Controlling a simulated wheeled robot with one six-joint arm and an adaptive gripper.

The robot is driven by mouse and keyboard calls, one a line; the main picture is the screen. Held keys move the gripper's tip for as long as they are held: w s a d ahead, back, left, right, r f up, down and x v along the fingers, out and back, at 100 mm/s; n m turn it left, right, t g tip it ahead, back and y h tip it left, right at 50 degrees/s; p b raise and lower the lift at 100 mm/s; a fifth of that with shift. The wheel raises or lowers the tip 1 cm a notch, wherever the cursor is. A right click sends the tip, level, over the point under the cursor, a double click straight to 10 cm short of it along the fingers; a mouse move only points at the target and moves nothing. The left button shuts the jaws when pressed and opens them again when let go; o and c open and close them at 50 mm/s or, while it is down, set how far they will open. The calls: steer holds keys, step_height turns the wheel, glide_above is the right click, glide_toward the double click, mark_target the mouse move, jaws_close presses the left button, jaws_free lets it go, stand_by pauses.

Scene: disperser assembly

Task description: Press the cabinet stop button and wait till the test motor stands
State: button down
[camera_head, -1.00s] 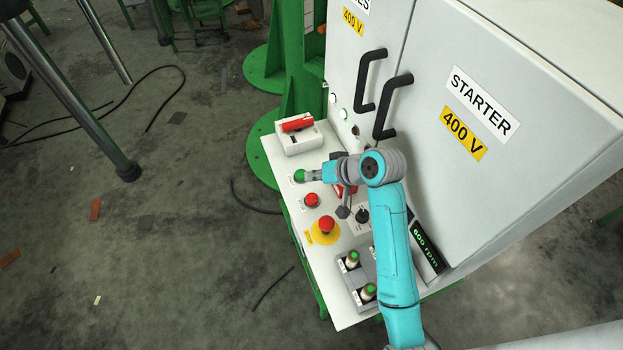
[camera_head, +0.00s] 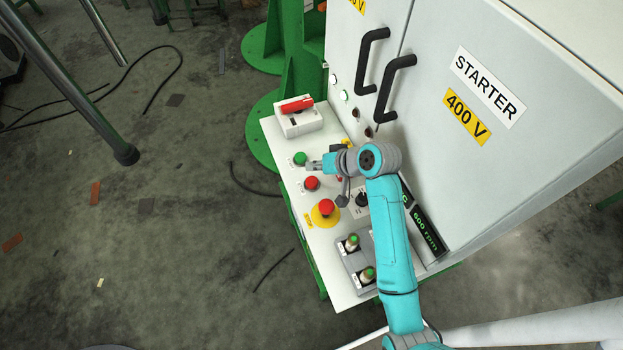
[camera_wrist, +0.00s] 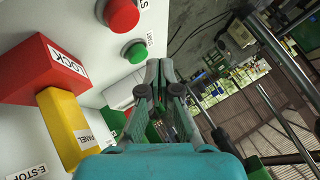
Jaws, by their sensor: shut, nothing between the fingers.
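The red button (camera_head: 311,183) stands on the white panel, next to the green button (camera_head: 300,159). The red button also shows in the wrist view (camera_wrist: 121,14), raised in a grey collar, with the green one (camera_wrist: 136,52) beside it. My gripper (camera_head: 310,165) is shut and empty, just right of the green button and above the red one in the head view. In the wrist view my fingertips (camera_wrist: 158,64) appear apart from both buttons. The display (camera_head: 425,232) reads 600 rpm. I cannot pick out the test motor.
A red mushroom button (camera_head: 326,207) on a yellow plate sits nearer me on the panel. A white switch box (camera_head: 299,118) stands at the far end. A red LOCK block (camera_wrist: 45,68) and a yellow PANEL block (camera_wrist: 66,125) stick up close to my gripper. The starter cabinet (camera_head: 500,150) rises right.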

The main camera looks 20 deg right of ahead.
mark_target(309, 179)
steer(key=shift+f, duration=1.95)
steer(key=shift+f, duration=0.15)
steer(key=shift+f, duration=0.3)
steer(key=shift+s+f, duration=0.1)
steer(key=shift+f, duration=0.8)
stand_by(1.2)
steer(key=shift+r, duration=1.35)
steer(key=shift+r, duration=2.5)
